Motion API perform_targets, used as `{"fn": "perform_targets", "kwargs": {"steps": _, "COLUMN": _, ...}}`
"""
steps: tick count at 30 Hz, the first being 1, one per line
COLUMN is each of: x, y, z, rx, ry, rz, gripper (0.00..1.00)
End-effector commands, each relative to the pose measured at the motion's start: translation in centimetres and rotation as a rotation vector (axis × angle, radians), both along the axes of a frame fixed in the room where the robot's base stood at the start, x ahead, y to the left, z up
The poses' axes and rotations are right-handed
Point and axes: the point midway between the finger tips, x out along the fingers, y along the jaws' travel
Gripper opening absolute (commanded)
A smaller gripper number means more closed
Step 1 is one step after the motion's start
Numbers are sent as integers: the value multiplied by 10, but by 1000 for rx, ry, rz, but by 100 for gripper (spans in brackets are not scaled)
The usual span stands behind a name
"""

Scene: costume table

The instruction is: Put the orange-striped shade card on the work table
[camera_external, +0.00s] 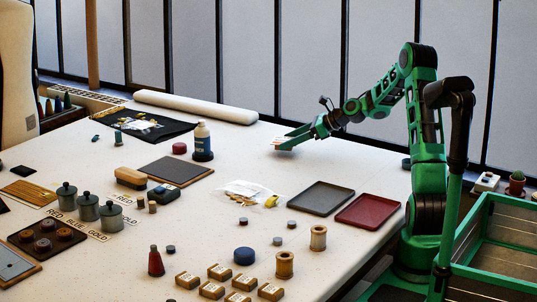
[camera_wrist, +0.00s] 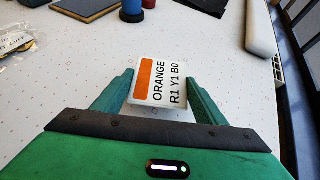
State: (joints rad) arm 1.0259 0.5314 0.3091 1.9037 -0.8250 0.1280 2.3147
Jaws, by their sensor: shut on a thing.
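The orange-striped shade card (camera_wrist: 160,82) is white with an orange bar and the print "ORANGE R1 Y1 B0". My gripper (camera_wrist: 160,95) is shut on it, with a green finger at each side of the card in the wrist view. In the external view my gripper (camera_external: 281,143) is over the far right part of the white work table (camera_external: 330,168), and the card shows only as a small pale patch at the fingertips. I cannot tell whether the card touches the table or is held just above it.
A grey tray (camera_external: 321,198) and a red tray (camera_external: 369,211) lie nearer on the table. A white roll (camera_external: 195,106) lies along the back edge. The table around my gripper is clear.

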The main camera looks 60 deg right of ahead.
Motion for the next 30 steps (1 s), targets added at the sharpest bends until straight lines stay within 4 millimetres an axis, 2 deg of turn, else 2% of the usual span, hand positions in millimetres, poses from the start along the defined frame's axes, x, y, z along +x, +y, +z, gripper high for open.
{"fn": "perform_targets", "kwargs": {"steps": 1, "x": 0, "y": 0, "z": -9, "rx": 4, "ry": 2, "rz": 0, "gripper": 42}}
{"fn": "perform_targets", "kwargs": {"steps": 5, "x": 0, "y": 0, "z": -22, "rx": 2, "ry": 1, "rz": 0, "gripper": 42}}
{"fn": "perform_targets", "kwargs": {"steps": 15, "x": 0, "y": 0, "z": -25, "rx": 1, "ry": 0, "rz": 0, "gripper": 42}}
{"fn": "perform_targets", "kwargs": {"steps": 16, "x": 0, "y": 0, "z": -26, "rx": 0, "ry": 0, "rz": -1, "gripper": 68}}
{"fn": "perform_targets", "kwargs": {"steps": 18, "x": 0, "y": 0, "z": -25, "rx": 0, "ry": 0, "rz": -1, "gripper": 84}}
{"fn": "perform_targets", "kwargs": {"steps": 30, "x": -3, "y": -2, "z": -21, "rx": -1, "ry": 1, "rz": -2, "gripper": 84}}
